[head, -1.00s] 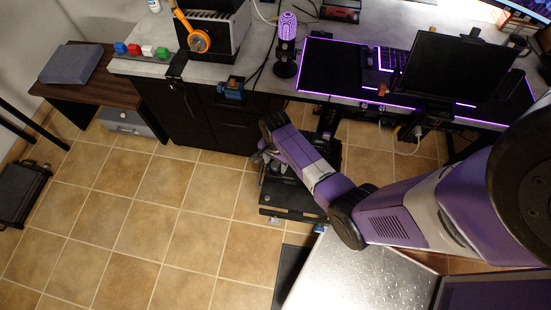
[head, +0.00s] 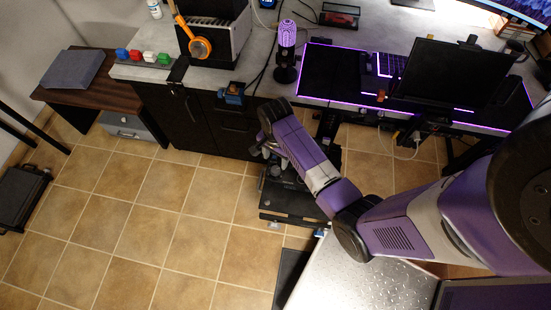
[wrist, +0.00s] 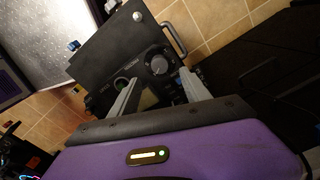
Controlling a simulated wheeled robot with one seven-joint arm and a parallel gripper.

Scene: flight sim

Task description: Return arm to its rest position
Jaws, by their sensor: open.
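My arm (head: 390,225) reaches from the right side of the head view toward the dark desk front, in purple and grey. Past the fingers is a dark flat unit with a round black knob (wrist: 158,64) and a metal handle (wrist: 174,36), over the tiled floor.
A wooden side table (head: 85,90) stands left. A silver textured surface (head: 365,275) lies below my arm.

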